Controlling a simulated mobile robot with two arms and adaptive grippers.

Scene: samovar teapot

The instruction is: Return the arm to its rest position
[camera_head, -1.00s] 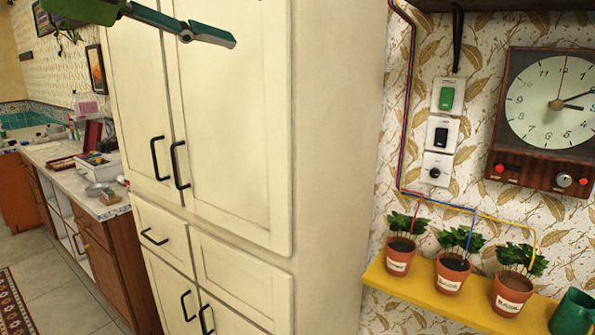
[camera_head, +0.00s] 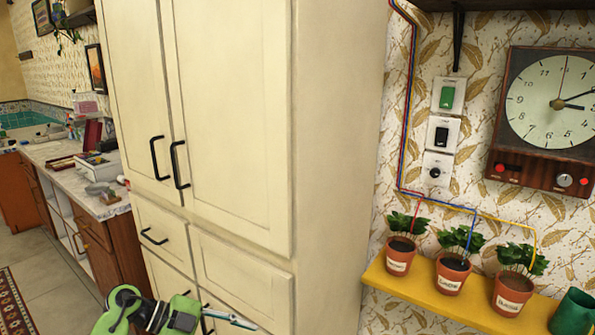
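My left arm comes in at the bottom left, and its green and grey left gripper (camera_head: 244,322) is low in front of the cream cabinet's lower doors. It points to the right. Its slim fingers show edge-on, so I cannot tell whether they are apart or closed. Nothing can be seen held in it. The lower part of the arm is cut off by the bottom edge of the picture. My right gripper is not in view.
The tall cream cabinet (camera_head: 235,130) with black handles fills the middle. At right, a yellow shelf (camera_head: 425,299) bears potted plants (camera_head: 450,280) and a green mug (camera_head: 573,312), below wall switches (camera_head: 443,130) and a clock (camera_head: 552,105). A cluttered counter (camera_head: 60,165) stands at left.

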